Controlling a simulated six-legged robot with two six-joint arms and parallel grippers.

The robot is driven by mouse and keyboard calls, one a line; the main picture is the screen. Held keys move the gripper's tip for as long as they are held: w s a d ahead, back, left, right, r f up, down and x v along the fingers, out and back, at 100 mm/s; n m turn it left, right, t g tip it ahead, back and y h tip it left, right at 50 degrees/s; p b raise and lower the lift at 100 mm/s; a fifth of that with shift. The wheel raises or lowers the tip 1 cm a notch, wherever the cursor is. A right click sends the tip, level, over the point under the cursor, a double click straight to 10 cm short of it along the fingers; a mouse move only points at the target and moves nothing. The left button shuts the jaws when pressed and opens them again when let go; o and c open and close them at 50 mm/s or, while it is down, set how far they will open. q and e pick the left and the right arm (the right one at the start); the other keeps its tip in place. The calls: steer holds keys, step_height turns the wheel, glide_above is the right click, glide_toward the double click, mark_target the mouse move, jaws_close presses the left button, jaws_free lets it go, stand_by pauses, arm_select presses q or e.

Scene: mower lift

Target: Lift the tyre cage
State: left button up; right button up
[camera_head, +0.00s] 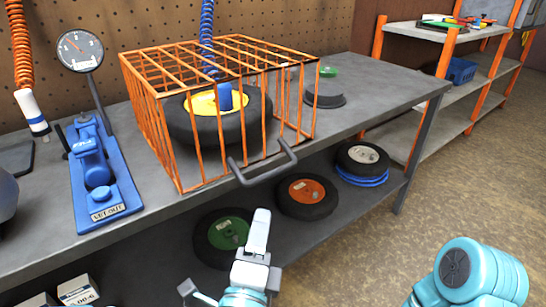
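The tyre cage (154,128) is an orange barred box on the workbench (365,85). It looks down flat on the bench top. A grey bar handle (263,176) sticks out from its lower front edge. Inside lies a black tyre (247,125) with a yellow hub (203,104); a blue coiled hose (207,25) runs down to it. My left gripper (259,228) is below and in front of the handle, apart from it, with a pale finger pointing up. I cannot tell whether it is open. My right arm shows at the lower right; its gripper is out of view.
A blue tool (100,175) and a round gauge (80,50) stand left of the cage. A dark curved piece (325,100) lies right of it. Wheels with green (229,234), orange (306,191) and pale (364,154) hubs lie on the lower shelf. Floor at right is clear.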

mark_target(273, 170)
arm_select(q)
steer(key=shift+b+x, duration=0.35)
steer(key=shift+x, duration=6.75)
arm_select(e)
steer(key=shift+s+a+r, duration=0.1)
steer(key=shift+s+r, duration=0.05)
steer(key=shift+r, duration=0.15)
arm_select(q)
steer(key=shift+d+f, duration=0.1)
jaws_close()
